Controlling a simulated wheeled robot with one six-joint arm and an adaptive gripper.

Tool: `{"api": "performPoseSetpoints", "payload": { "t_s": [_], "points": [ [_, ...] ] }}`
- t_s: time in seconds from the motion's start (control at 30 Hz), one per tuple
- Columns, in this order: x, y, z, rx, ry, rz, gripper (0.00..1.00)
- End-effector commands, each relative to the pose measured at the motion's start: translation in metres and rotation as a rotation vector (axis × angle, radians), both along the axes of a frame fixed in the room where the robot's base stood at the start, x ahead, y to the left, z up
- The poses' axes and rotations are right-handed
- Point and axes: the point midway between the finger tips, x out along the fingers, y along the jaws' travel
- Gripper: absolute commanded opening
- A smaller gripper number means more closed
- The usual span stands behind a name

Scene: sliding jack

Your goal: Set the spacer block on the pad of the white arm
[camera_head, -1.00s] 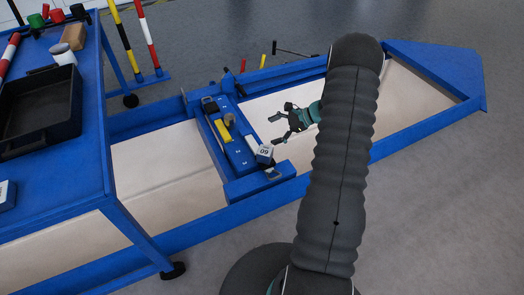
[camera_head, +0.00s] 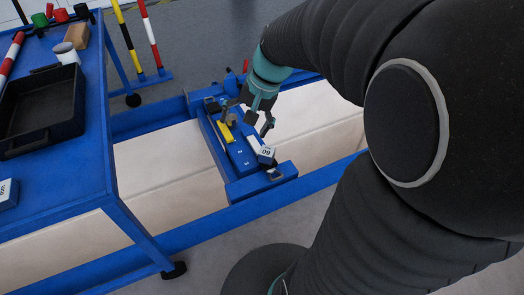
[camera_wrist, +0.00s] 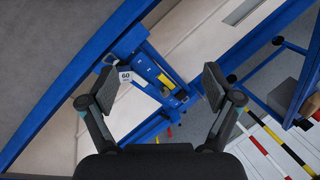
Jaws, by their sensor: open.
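A small whitish block marked 60 (camera_head: 266,154) sits tilted at the near end of the blue jack carriage (camera_head: 240,160), beside the end of the white arm (camera_head: 252,142). It also shows in the wrist view (camera_wrist: 125,76), close to the left finger in the picture and beyond it. I cannot tell whether it rests on the white arm's pad. Another pale block with dark lettering (camera_head: 6,194) lies at the cart's left edge; its text is cut off. My gripper (camera_head: 248,120) is open and empty above the carriage; it also shows open in the wrist view (camera_wrist: 160,86).
Striped posts (camera_head: 148,35) stand behind.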

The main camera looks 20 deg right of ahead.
Motion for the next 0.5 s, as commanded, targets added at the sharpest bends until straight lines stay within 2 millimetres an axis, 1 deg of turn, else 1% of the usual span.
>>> {"api": "performPoseSetpoints", "payload": {
  "t_s": [0.03, 0.2, 0.4, 0.5],
  "points": [
    [-0.014, 0.006, 0.009, -0.039, -0.033, 0.044, 0.89],
    [-0.055, 0.016, 0.026, -0.179, -0.134, 0.186, 0.89],
    [-0.100, 0.020, 0.039, -0.337, -0.255, 0.339, 0.89],
    [-0.117, 0.019, 0.041, -0.402, -0.305, 0.396, 0.89]
  ]
}}
